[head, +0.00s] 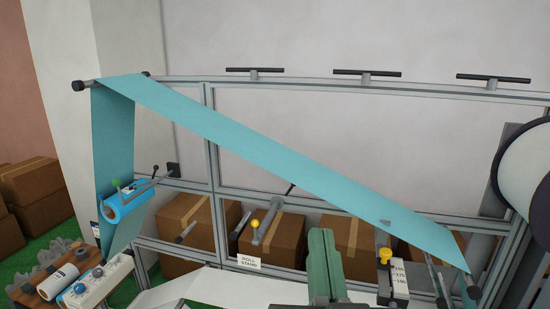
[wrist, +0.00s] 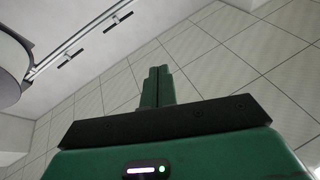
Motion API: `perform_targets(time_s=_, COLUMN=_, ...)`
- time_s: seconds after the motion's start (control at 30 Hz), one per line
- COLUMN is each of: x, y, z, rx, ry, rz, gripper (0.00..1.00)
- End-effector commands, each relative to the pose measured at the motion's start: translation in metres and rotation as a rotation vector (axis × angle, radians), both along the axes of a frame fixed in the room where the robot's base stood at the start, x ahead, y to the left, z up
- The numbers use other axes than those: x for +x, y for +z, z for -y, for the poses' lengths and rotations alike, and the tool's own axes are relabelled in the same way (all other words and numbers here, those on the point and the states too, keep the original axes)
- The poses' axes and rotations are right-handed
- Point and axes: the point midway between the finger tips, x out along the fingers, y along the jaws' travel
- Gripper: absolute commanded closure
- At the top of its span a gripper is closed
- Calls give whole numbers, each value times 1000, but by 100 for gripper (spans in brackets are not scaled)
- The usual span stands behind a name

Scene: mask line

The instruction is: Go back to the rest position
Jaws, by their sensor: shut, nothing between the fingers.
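My gripper (wrist: 158,86) shows in the wrist view as two green fingers pressed together, with nothing between them. Behind the fingers are only pale tiles and a light plain surface, so the gripper touches nothing there. In the head view a green part of my arm (head: 322,262) rises at the bottom middle, in front of the metal frame. The fingertips cannot be clearly made out in that view.
A teal web (head: 250,155) runs slanting down across the metal frame (head: 211,140). A large white roll (head: 530,170) stands at the right. A blue roll (head: 125,200) hangs at the left. Boxes (head: 272,238) sit behind the frame. A yellow-knobbed lever (head: 384,256) stands right of my arm.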

Motion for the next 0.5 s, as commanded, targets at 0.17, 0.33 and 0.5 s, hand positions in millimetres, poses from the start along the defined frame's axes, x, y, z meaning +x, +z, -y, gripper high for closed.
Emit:
perform_targets(time_s=0.17, x=-48, y=59, z=-50, rx=-118, ry=-23, rz=191, gripper=100)
perform_targets(time_s=0.33, x=-61, y=68, z=-60, rx=-142, ry=-31, rz=238, gripper=100)
perform_targets(time_s=0.5, x=-60, y=67, z=-60, rx=-141, ry=-32, rz=236, gripper=100)
